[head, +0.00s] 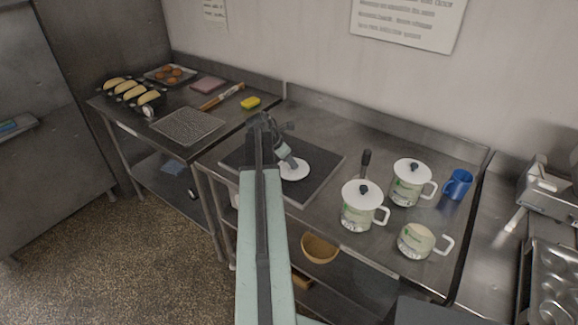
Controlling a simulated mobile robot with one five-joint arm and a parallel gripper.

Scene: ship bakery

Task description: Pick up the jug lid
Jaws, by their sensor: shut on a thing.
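The jug lid (295,173) is a round white disc over the right part of the dark square mat (317,188). My gripper (290,162) is shut on it from above, hiding the lid's middle and its knob. I cannot tell whether the lid touches the mat or hangs just above it. An open white jug (416,241) without a lid stands at the front right of the steel table. Two more white jugs, one in front (358,213) and one behind (408,190), wear white lids with dark knobs.
A blue mug (457,184) stands at the right, and a dark-handled tool (366,160) is behind the front lidded jug. A wooden bowl (320,247) sits on the shelf below. The left table holds a wire rack (187,126), a yellow sponge (250,103) and bread loaves (131,91).

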